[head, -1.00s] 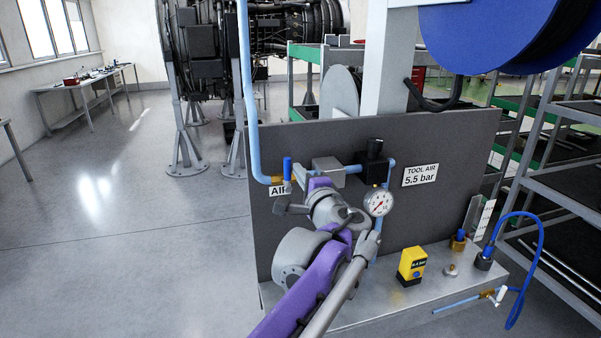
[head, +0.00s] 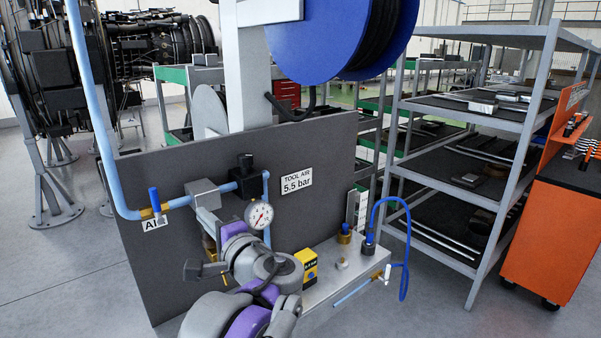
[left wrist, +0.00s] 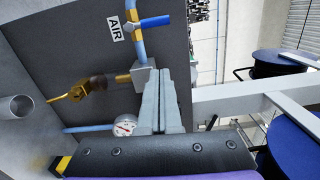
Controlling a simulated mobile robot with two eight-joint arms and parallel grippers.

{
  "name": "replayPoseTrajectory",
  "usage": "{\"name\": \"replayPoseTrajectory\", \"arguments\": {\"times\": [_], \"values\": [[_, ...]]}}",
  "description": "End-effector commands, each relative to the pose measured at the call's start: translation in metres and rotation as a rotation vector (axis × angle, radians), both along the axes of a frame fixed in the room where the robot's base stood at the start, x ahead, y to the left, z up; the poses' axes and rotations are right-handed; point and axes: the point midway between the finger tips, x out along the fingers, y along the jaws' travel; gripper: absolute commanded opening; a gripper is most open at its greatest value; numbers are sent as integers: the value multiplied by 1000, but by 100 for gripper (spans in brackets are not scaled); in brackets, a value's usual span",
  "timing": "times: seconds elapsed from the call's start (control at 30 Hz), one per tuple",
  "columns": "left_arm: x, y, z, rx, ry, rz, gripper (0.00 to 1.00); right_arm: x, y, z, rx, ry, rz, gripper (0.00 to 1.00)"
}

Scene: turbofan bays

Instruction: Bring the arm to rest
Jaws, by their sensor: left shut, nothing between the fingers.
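My left arm comes in at the bottom of the head view, with its purple and grey links folded in front of the air panel (head: 330,150). My left gripper (head: 207,220) is partly hidden there by its own wrist. In the left wrist view its two grey fingers (left wrist: 159,75) are shut together with nothing between them. They point toward the grey block (left wrist: 147,73) on the air line; I cannot tell whether they touch it. My right gripper is not in view.
The panel bears a pressure gauge (head: 259,215), a blue-handled valve (head: 155,200) and a "TOOL AIR 5.5 bar" sign (head: 297,181). A yellow device (head: 307,267) and blue hose (head: 405,240) are on the bench. Shelves (head: 480,130) and an orange cabinet (head: 555,230) stand right.

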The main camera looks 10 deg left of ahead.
Motion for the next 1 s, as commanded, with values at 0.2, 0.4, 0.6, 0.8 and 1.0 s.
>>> {"name": "replayPoseTrajectory", "arguments": {"times": [0.2, 0.4, 0.6, 0.8, 1.0], "values": [[-37, 17, -73, -247, 61, 44, 0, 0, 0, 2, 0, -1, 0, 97], [-109, 5, -203, -729, 130, 114, 0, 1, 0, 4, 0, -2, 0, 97], [-172, -45, -303, -1206, 134, 165, 0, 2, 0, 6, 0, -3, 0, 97], [-204, -89, -347, -1517, 103, 191, 0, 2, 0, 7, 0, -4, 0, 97], [-211, -102, -356, -1606, 89, 196, 0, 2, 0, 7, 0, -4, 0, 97]]}}
